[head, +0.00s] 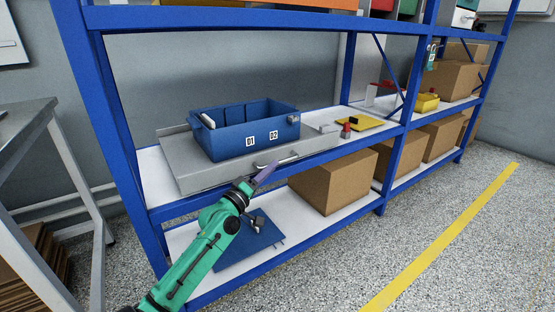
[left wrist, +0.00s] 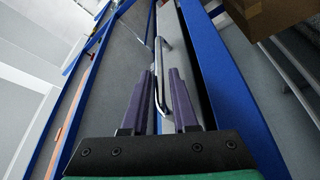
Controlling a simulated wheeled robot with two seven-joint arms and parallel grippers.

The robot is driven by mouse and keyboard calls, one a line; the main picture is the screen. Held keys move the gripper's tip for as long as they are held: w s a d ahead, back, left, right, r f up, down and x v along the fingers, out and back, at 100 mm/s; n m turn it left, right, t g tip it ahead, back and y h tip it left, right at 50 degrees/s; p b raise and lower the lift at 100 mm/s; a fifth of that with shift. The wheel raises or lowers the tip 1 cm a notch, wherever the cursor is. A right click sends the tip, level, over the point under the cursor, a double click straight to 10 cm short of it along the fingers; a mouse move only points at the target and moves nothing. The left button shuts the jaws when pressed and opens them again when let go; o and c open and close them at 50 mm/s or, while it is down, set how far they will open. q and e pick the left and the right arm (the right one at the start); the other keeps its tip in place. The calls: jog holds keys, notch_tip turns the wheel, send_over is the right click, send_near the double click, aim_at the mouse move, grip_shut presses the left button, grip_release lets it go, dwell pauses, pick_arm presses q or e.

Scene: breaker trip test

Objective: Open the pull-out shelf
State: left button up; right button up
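The grey pull-out shelf (head: 190,168) sits on the white middle deck of the blue rack and looks pushed in. Its front carries a silver bar handle (head: 277,161), which also shows in the left wrist view (left wrist: 167,62). A blue bin (head: 232,143) labelled D1 and D2 stands on the shelf. My left gripper (head: 266,172) is at the handle. In the left wrist view its purple fingers (left wrist: 165,72) are apart, with the handle bar showing between them. I cannot tell whether they touch it. My right gripper is not in view.
A cardboard box (head: 335,182) and a blue flat panel (head: 248,240) lie on the lower deck. A yellow tray (head: 366,122) is right of the shelf. A blue upright (head: 402,150) stands further right. A metal table (head: 28,118) is at left. The floor in front is clear.

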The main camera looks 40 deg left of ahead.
pick_arm(q)
jog(key=x, duration=0.4)
jog(key=shift+d, duration=0.1)
grip_shut()
dwell(1.3)
